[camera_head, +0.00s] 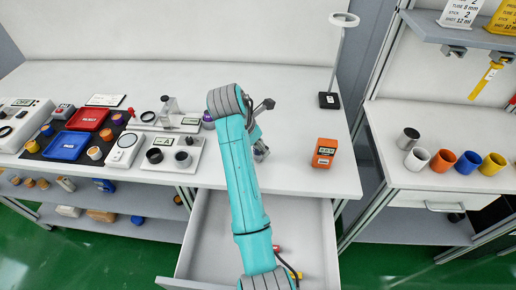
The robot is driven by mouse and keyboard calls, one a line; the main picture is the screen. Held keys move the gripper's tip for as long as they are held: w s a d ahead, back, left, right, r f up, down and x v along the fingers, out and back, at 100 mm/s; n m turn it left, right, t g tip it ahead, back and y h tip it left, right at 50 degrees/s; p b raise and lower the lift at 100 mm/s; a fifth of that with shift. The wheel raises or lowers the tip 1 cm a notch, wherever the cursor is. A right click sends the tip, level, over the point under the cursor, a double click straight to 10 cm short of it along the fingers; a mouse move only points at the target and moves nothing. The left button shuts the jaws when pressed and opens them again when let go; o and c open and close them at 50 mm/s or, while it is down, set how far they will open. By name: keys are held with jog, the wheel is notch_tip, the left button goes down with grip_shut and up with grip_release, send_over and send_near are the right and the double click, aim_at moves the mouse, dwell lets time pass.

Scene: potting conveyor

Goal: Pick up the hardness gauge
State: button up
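No thing reads clearly as the hardness gauge, and I cannot tell which one it is. One candidate is a white plate with a round dial-like face (127,141), left of my arm. Another is an orange block with a dark label (324,153), standing alone on the white bench right of my arm. My teal arm crosses the middle of the view. My gripper (261,151) is a small grey shape just right of the arm, over the bench near its front edge and left of the orange block. The arm partly hides it, and its fingers are too small to read.
An open, mostly empty drawer (215,235) juts out below the bench. Red (88,118) and blue (67,145) trays and small parts crowd the left. A ring-topped stand (329,100) stands at the back right. Cups (443,161) line the right bench. Bench space around the orange block is clear.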

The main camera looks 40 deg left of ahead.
jog(key=shift+x, duration=0.8)
jog(key=shift+c, duration=0.3)
jog(key=shift+r, duration=0.1)
grip_shut()
